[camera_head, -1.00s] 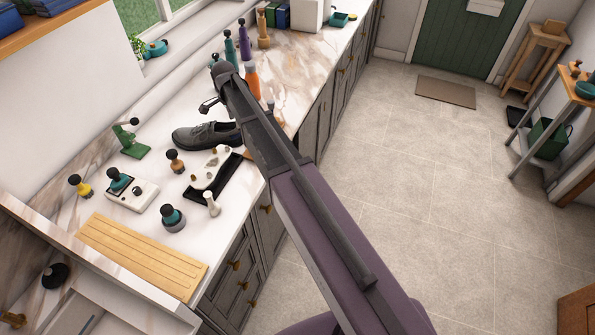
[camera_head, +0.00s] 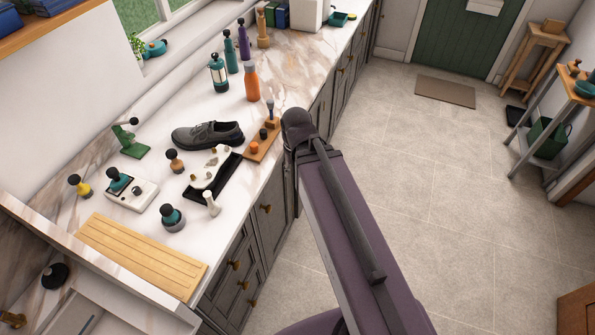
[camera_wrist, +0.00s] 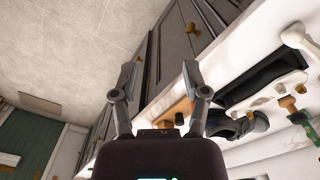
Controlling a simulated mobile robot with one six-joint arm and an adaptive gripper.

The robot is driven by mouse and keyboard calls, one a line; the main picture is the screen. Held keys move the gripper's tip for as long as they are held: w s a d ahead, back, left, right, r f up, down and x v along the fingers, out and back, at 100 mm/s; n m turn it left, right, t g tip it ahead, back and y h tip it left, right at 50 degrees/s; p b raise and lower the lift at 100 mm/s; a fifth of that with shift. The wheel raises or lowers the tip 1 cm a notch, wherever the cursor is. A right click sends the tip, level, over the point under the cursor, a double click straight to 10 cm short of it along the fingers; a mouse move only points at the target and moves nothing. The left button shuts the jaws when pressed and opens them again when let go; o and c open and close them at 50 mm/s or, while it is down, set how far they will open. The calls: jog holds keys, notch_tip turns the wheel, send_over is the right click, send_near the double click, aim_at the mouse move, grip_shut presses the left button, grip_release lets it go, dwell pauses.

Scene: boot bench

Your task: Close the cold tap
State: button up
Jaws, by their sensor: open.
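No tap can be named as the cold tap for sure. At the lower left of the head view, by the sink basin (camera_head: 100,318), a round black knob (camera_head: 55,276) sits against the marble splashback. A brass fitting (camera_head: 12,318) is cut off at the left edge. I cannot tell whether either is the cold tap, or open or shut. My gripper (camera_wrist: 160,78) is open and empty in the wrist view, in front of the cabinet fronts and counter edge. In the head view my own arm hides its fingers. It is well away from the sink.
On the counter stand a black shoe (camera_head: 208,135), a black tray (camera_head: 205,188), a wooden board with knobs (camera_head: 262,140), an orange bottle (camera_head: 251,84) and a slatted wooden board (camera_head: 140,255). Grey cabinets (camera_head: 240,265) run below. The tiled floor (camera_head: 420,190) is clear.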

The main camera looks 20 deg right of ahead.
jog(key=shift+s+d, duration=0.1)
jog(key=shift+s, duration=0.15)
jog(key=shift+c, duration=0.2)
jog(key=shift+f, duration=0.25)
jog(key=c, duration=0.7)
jog(key=shift+f+b, duration=0.3)
jog(key=shift+b, duration=0.25)
grip_shut()
notch_tip(320, 180, down, 6)
jog(key=b, duration=0.6)
jog(key=shift+f, duration=0.2)
jog(key=shift+s, duration=0.1)
